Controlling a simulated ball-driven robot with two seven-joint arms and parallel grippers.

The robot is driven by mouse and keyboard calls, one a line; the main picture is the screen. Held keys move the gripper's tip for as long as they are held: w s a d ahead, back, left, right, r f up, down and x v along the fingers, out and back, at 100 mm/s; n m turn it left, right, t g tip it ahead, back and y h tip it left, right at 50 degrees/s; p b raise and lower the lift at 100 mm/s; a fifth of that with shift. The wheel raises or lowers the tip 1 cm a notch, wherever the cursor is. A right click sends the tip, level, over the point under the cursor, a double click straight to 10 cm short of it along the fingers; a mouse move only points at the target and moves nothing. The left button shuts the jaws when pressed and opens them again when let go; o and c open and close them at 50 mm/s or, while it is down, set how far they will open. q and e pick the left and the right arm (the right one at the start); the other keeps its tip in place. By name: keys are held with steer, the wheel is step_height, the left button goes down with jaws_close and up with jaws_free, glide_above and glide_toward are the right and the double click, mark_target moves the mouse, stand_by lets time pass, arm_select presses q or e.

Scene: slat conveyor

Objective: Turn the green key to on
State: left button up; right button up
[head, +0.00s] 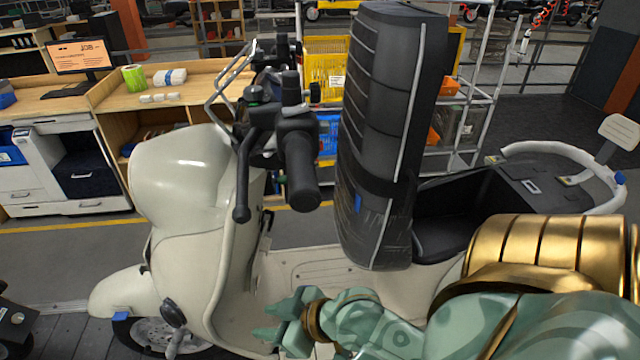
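A cream scooter (180,190) stands side-on with its front to the left. Its black handlebar grip (300,165) and brake lever (243,185) point toward me. I cannot make out the green key; the inner side of the front shield is mostly turned away or behind the handlebar. A small dark green spot (254,92) shows on the handlebar, too small to identify. My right gripper (268,322) is low in front of the scooter's footboard (310,270), its fingers pointing left and parted, with nothing seen between them. My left gripper is not in view.
The black seat (385,130) stands tipped up behind the handlebar, over an open dark storage space (455,205). A rear rack (560,150) is at the right. A wooden workbench (110,95) and shelves with a yellow crate (325,60) stand behind.

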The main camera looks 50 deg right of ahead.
mark_target(286, 183)
steer(key=w+d+r+m+t, duration=0.65)
steer(key=d+m, duration=0.25)
steer(key=m, duration=0.3)
steer(key=w+d+m+h, duration=0.2)
steer(key=d+m+h, duration=0.6)
steer(key=d+m, duration=0.5)
steer(key=shift+n, duration=0.5)
steer(key=x, duration=1.6)
steer(key=shift+d+f, duration=0.1)
steer(key=shift+d, duration=0.25)
steer(key=shift+s, duration=0.1)
jaws_close()
